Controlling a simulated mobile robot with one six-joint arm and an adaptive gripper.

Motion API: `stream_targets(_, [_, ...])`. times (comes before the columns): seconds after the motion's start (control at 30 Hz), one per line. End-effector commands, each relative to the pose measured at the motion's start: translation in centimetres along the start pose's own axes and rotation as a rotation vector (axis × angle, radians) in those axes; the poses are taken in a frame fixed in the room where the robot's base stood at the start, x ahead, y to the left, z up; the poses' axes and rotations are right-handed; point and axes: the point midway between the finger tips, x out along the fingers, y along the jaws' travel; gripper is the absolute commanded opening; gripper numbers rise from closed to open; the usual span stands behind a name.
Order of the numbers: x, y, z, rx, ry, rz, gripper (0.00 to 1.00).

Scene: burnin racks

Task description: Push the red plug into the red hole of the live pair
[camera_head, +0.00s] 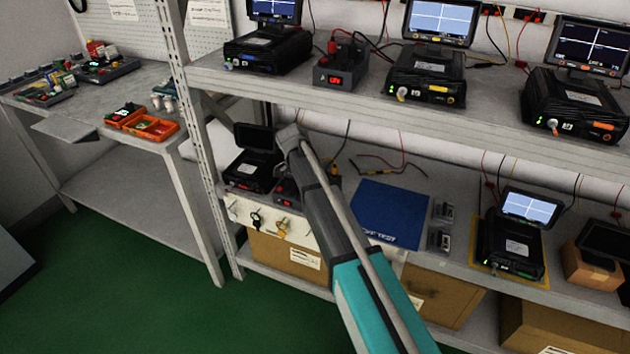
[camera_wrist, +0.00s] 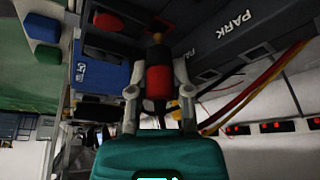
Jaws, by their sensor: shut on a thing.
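In the wrist view, my gripper (camera_wrist: 158,92) is shut on the red plug (camera_wrist: 158,80), a red body with a black band and a tan tip. The plug points toward a dark box face marked PARK (camera_wrist: 232,25). A round red spot (camera_wrist: 106,21) shows on the dark surface left of the tip; I cannot tell whether it is a hole. The tip appears close to the dark face, but I cannot tell whether it touches. In the head view, my arm reaches to the lower shelf beside a small black box with a red display (camera_head: 286,190); the gripper and plug are hidden there.
A dark instrument (camera_head: 250,170) stands left of the small box. A blue mat (camera_head: 390,213) lies to the right on the lower shelf (camera_head: 465,215). Red and yellow cables (camera_wrist: 250,92) run close right of the gripper.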

Motion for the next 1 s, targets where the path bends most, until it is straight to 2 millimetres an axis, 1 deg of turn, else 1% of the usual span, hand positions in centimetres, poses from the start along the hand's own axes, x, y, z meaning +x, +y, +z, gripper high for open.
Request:
stream_targets(0.33, [0.07, 0.0, 0.03, 0.0, 0.0, 0.0, 0.0])
stream_targets(1.0, [0.85, -0.02, 0.39, 0.0, 0.0, 0.0, 0.0])
